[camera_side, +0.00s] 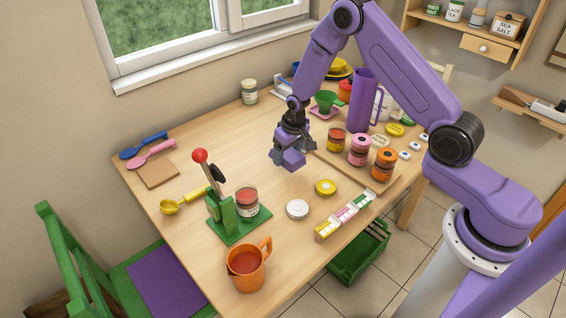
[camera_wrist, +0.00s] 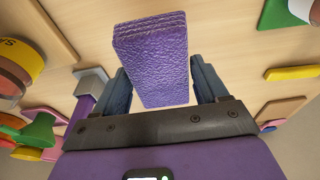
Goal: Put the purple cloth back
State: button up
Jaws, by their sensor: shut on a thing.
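The purple cloth (camera_side: 289,160) is a folded, block-like stack with a wrinkled surface. It is over the middle of the wooden table, and I cannot tell whether its underside touches the tabletop. My gripper (camera_side: 291,147) points down from above with its fingers on either side of the cloth, shut on it. In the wrist view the cloth (camera_wrist: 152,52) sticks out between the two dark fingers of my gripper (camera_wrist: 160,84), its layered folded edge at the top.
The green press (camera_side: 231,213) with a red-knobbed lever and an orange jug (camera_side: 248,266) stand in front. Several jars stand on a board (camera_side: 383,190) to the right. A purple pad (camera_side: 172,283) lies on the green chair.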

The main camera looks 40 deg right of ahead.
aim_at(283, 171)
jog(key=shift+w+f, duration=0.95)
jog(key=shift+f, duration=1.8)
jog(key=shift+f, duration=0.15)
jog(key=o, duration=0.9)
jog(key=shift+o, duration=0.2)
